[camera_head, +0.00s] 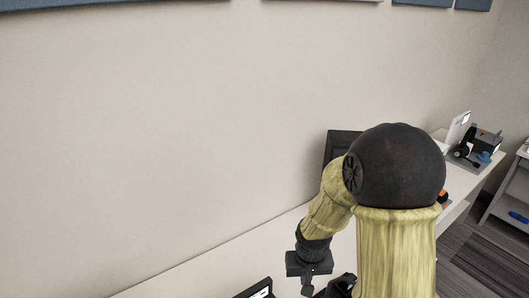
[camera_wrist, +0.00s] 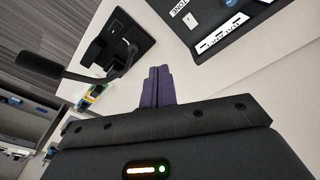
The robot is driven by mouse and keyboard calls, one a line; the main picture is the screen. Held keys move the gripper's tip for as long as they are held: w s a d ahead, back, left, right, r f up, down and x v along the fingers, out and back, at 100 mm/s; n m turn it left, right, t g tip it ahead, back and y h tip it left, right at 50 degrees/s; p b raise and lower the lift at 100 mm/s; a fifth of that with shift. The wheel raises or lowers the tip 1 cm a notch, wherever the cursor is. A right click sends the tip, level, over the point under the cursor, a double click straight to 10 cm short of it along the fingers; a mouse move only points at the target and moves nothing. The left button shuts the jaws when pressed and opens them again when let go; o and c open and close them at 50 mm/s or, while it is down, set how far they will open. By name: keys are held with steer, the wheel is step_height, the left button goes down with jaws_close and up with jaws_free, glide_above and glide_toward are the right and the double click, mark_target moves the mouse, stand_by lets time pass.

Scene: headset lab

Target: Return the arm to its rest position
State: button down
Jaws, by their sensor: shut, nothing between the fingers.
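My arm with its dark round joint and yellow-green links fills the right middle of the head view. My gripper (camera_head: 307,291) hangs low over the white table (camera_head: 230,262), partly cut off by the lower edge of the view. In the wrist view its two dark purple fingers (camera_wrist: 158,70) are together, shut, with nothing between them. The fingertips stand apart from the objects around them. How high they are above the table I cannot tell.
In the wrist view, a dark tray with white labels (camera_wrist: 215,22) lies at the upper right and a black stand with an arm (camera_wrist: 128,45) at the upper left. In the head view, a dark panel (camera_head: 340,143) stands behind my arm, and equipment (camera_head: 478,146) sits at the table's far right.

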steer(key=s+d+r+t, duration=0.1)
steer(key=s+d+r, duration=0.3)
steer(key=s+r, duration=0.4)
steer(key=shift+s+d, duration=0.25)
stand_by(0.8)
